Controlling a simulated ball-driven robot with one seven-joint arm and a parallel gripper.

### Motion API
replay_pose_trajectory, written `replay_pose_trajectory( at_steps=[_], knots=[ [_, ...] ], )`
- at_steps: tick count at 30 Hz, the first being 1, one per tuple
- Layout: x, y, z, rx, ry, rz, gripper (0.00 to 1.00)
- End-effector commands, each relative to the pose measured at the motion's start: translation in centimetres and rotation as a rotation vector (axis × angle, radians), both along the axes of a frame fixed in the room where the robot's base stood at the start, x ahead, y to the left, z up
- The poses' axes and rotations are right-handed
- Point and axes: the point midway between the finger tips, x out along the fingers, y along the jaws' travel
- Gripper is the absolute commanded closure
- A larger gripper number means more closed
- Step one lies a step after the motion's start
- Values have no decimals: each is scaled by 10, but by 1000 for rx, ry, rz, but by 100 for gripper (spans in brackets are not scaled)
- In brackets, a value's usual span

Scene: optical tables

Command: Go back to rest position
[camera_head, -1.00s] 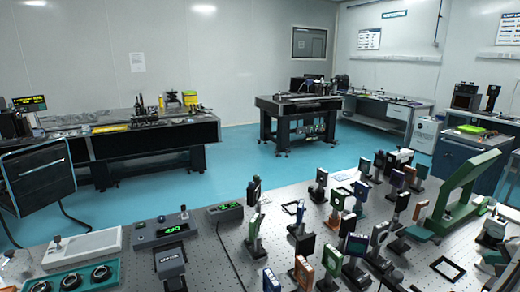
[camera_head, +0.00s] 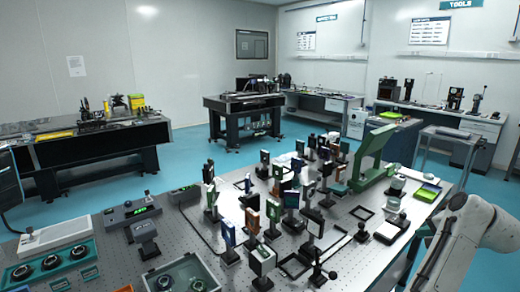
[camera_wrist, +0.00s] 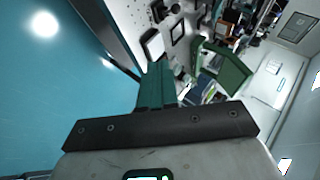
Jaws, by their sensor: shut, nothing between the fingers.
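My gripper (camera_wrist: 157,84) shows in the wrist view, with its two dark green fingers pressed together and nothing between them. It points over the edge of the optical table, with blue floor to the left. In the head view only a white part of my arm shows at the lower right; the gripper is not visible there. The optical table (camera_head: 340,262) fills the lower part of the head view, crowded with mounted optics and a green C-shaped frame (camera_head: 374,150). The green frame also shows in the wrist view (camera_wrist: 229,68).
Several upright optic mounts crowd the table's middle. A grey box with a green display (camera_head: 134,210) sits at the left. A black-legged table (camera_head: 241,112) and a long bench (camera_head: 100,150) stand farther back. Blue floor (camera_head: 190,150) is clear between them.

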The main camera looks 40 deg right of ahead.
Motion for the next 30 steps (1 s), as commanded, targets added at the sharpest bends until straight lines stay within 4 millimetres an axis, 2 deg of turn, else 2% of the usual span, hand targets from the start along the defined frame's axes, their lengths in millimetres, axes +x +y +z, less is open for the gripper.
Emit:
replay_pose_trajectory(
  at_steps=[11,14,20,23,26,30],
  knots=[
    [26,36,-26,-22,123,125,100],
    [35,52,-38,-33,174,181,100],
    [58,100,-68,-65,305,344,100],
    [70,135,-88,-89,390,461,100],
    [80,185,-115,-121,497,623,100],
    [80,266,-153,-179,646,895,100]
  ],
)
